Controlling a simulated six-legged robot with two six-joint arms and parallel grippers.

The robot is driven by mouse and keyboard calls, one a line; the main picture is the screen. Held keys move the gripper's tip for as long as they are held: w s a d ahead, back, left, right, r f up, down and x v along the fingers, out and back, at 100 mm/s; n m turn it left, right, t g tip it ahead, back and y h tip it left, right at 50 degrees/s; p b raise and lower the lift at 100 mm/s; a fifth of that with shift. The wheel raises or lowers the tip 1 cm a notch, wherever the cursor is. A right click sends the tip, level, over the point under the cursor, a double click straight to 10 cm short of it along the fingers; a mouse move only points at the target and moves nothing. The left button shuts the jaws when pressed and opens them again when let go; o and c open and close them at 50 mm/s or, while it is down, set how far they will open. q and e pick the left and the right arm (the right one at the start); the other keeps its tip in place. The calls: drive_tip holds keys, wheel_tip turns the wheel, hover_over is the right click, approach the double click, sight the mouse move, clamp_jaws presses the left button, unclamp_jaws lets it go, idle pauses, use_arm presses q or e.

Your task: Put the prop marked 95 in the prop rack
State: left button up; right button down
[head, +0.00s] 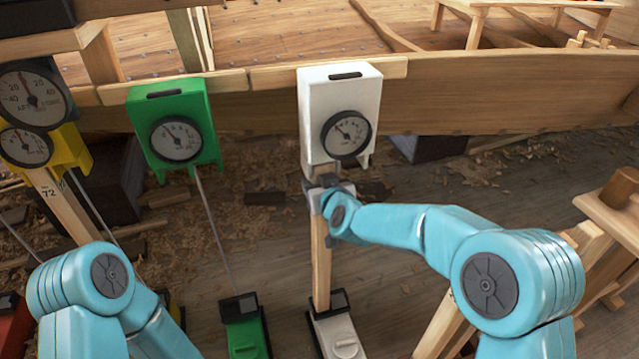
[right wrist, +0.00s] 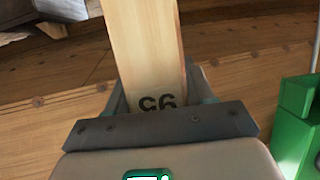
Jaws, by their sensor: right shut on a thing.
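The prop marked 95 (head: 321,255) is a pale square wooden post below a white gauge box (head: 313,103) on the hull. Its foot is at a white base with a dark socket (head: 333,325). My right gripper (head: 322,190) is shut on the prop near its upper end. In the right wrist view, the prop (right wrist: 145,50) carries the number 95 upside down, just beyond the jaws. I cannot identify the prop rack for certain.
A green gauge box (head: 172,124) has a thin rod down to a green base (head: 245,328). A prop marked 72 (head: 62,205) stands under a yellow gauge box (head: 70,150). A wooden stand (head: 612,222) is at right, with timber near my right arm. Wood shavings litter the floor.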

drive_tip(key=shift+r, duration=0.1)
drive_tip(key=s+d+b, duration=0.2)
drive_tip(key=s+b, duration=0.1)
drive_tip(key=s, duration=0.4)
drive_tip(key=shift+s+d, duration=0.25)
idle(0.8)
idle(0.3)
wheel_tip(320, 180, up, 7)
drive_tip(key=p, duration=0.6)
drive_tip(key=shift+f, duration=0.2)
idle(0.4)
